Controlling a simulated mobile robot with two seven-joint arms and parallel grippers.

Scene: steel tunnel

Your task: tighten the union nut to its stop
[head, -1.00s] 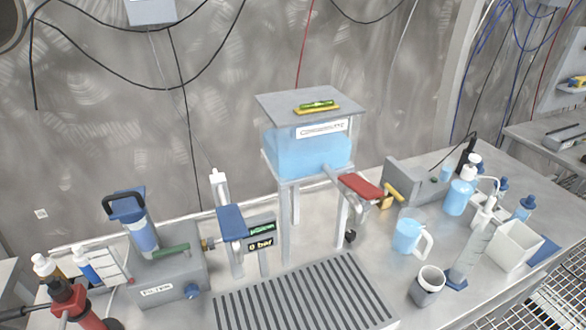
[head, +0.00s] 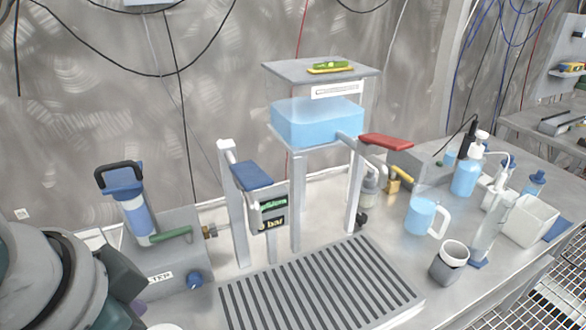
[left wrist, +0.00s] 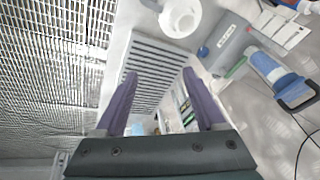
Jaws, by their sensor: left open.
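A small brass fitting (head: 209,231), which looks like the union nut, sits on the pipe between the grey filter box (head: 175,262) and the post with the blue lever (head: 252,177). How tight it is cannot be told. In the left wrist view the filter box (left wrist: 224,38) is at upper right, and the nut cannot be made out. My left gripper (left wrist: 161,78) is open and empty, its two purple fingers apart over the slotted drip grate (left wrist: 165,62). My left arm fills the lower left of the head view. My right gripper is not in view.
A filter cartridge with a black handle (head: 134,205) and a green lever (head: 171,237) stand on the filter box. A tank of blue liquid (head: 318,122) stands on legs behind the grate (head: 320,285). A blue jug (head: 421,217) and grey cup (head: 449,262) are right. The grate is clear.

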